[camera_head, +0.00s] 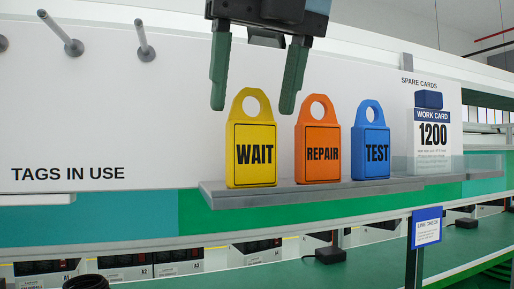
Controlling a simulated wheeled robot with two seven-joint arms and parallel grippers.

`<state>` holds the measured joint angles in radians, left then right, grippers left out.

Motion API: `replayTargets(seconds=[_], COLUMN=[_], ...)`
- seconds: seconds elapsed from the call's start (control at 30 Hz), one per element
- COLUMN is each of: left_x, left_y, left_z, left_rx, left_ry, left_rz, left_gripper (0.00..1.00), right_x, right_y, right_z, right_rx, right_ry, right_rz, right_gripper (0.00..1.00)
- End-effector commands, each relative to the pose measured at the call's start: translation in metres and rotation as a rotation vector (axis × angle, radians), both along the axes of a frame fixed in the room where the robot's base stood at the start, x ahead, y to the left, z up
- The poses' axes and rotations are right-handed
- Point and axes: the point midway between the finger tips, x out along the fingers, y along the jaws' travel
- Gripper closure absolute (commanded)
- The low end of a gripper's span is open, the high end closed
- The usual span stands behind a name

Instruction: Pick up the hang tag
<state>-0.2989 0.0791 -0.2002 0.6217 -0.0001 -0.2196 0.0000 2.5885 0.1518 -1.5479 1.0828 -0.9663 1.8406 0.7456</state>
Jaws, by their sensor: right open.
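Three hang tags stand upright in a row on a grey shelf (222,196). The yellow WAIT tag (252,170) is at the left, the orange REPAIR tag (318,171) in the middle, and the blue TEST tag (371,168) at the right. Each has a round hole in its top. My right gripper (252,104) comes down from the top edge, fingers apart and pointing down. My left gripper is not in view.
Grey pegs (145,42) stick out of the white board at the upper left, above the words TAGS IN USE. A work card (432,150) stands at the shelf's right, under SPARE CARDS. A green bench (380,262) with boxes runs below.

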Motion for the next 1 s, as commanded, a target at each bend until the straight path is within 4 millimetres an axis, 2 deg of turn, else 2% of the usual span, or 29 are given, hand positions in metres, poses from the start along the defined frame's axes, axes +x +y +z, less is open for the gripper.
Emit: replayTargets(seconds=[0.13,0.3,0.6,0.63,0.87,1.0], left_x=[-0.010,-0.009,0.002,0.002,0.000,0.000], left_y=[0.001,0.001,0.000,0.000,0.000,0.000], left_z=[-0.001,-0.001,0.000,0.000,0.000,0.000], left_rx=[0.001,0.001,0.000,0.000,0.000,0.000], left_ry=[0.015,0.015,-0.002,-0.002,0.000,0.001], left_rz=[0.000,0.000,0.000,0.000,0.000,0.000], left_gripper=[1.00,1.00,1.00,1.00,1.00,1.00], right_x=[0.003,0.007,0.007,0.007,0.007,0.007], right_y=[0.004,0.009,0.011,0.011,0.011,0.011], right_z=[-0.020,-0.038,-0.043,-0.043,-0.043,-0.043], right_rx=[-0.004,-0.002,0.000,0.000,0.000,0.000], right_ry=[0.003,0.003,0.002,0.002,0.002,0.002], right_rz=[0.007,0.012,0.014,0.014,0.014,0.014], right_gripper=[0.40,0.40,0.40,0.41,0.71,0.74])
